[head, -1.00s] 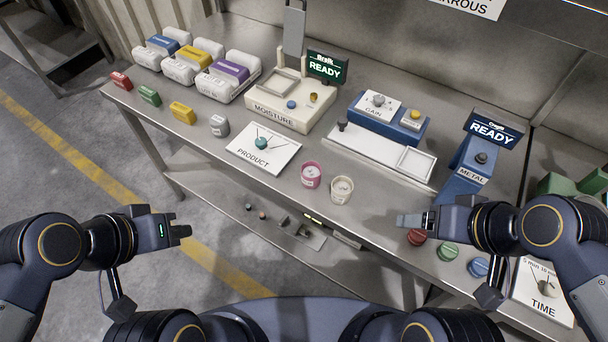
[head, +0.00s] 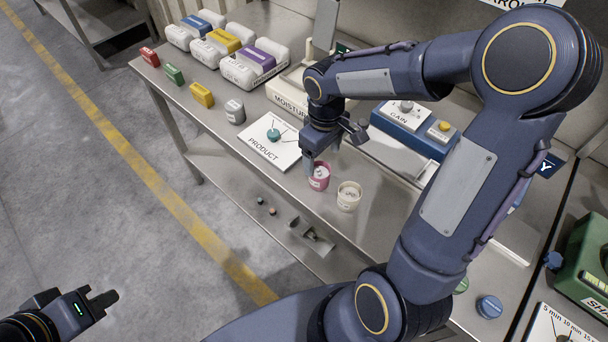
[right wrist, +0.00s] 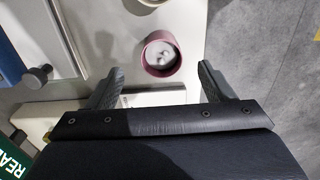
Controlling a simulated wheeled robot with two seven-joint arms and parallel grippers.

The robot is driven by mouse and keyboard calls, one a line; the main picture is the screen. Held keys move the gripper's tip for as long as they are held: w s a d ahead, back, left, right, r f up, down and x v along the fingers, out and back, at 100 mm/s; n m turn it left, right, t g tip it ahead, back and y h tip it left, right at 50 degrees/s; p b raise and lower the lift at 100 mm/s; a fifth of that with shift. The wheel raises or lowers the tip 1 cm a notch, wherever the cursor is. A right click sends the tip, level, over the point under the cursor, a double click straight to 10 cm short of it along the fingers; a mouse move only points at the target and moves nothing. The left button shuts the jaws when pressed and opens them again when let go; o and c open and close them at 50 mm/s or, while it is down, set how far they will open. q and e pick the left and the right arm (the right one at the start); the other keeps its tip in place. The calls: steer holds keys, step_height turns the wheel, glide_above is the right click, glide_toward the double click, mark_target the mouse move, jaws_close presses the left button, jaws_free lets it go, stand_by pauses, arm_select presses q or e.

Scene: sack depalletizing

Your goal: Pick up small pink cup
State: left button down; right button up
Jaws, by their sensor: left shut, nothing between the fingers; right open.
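The small pink cup (head: 320,183) stands upright near the front edge of the steel table in the head view. In the right wrist view the pink cup (right wrist: 146,60) is seen from above, with pale contents inside. My right gripper (head: 312,168) points down at the cup, and a finger hides part of its rim. In the right wrist view my right gripper (right wrist: 159,82) is open, with the cup ahead of and between its spread fingertips; whether they touch it cannot be told. My left gripper (head: 113,296) is shut and empty over the floor at lower left.
A cream cup (head: 348,198) stands close to the right of the pink one. The PRODUCT card (head: 285,157) lies to its left. The moisture device (head: 288,97) and gain box (head: 405,124) stand behind. My right arm covers much of the table's right side.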

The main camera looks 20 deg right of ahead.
mark_target(320, 169)
step_height(320, 169, down, 7)
steer(key=shift+w+a+f+p, duration=0.1)
steer(key=shift+w+f+p, duration=0.1)
steer(key=shift+p, duration=0.1)
steer(key=c, duration=1.1)
steer(key=shift+r, duration=0.15)
